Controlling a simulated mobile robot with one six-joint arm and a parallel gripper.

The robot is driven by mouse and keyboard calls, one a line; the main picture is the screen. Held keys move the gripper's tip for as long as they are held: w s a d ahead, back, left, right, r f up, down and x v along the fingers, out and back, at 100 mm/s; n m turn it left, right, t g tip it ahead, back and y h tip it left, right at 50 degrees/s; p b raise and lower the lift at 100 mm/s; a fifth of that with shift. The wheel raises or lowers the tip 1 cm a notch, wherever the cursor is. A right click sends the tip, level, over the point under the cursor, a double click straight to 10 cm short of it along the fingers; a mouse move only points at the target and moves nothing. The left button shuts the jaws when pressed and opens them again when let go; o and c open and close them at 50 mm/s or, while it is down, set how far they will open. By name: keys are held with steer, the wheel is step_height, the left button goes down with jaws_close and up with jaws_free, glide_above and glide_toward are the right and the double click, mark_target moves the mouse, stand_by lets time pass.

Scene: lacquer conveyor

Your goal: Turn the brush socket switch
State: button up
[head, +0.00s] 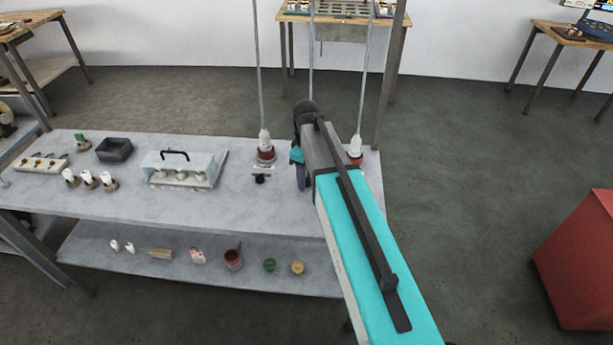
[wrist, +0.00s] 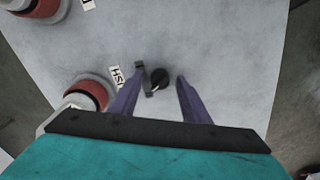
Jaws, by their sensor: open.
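My gripper (wrist: 160,79) is open in the wrist view, its two purple fingers apart on either side of a round black switch knob (wrist: 158,80) with a pale mark. A dark bar (wrist: 141,70) lies left of the knob by the left fingertip; I cannot tell whether they touch. A white label (wrist: 117,76), partly covered by the left finger, is beside it. A red and white socket (wrist: 87,94) stands left of the label. In the head view my gripper (head: 301,172) is low over the bench, and my arm hides this switch.
In the head view, another red-based socket (head: 265,154) with a black switch (head: 260,179) stands left of my gripper, and one more socket (head: 355,149) is right of my arm. Thin vertical rods rise from the bench (head: 235,205). A clear-covered box (head: 184,168) stands farther left.

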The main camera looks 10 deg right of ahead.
steer(key=c, duration=1)
steer(key=shift+c, duration=0.2)
steer(key=shift+m, duration=0.5)
steer(key=m, duration=0.5)
steer(key=shift+b, duration=0.3)
steer(key=m, duration=0.6)
steer(key=o, duration=1)
steer(key=shift+o, duration=0.2)
steer(key=shift+r, duration=0.15)
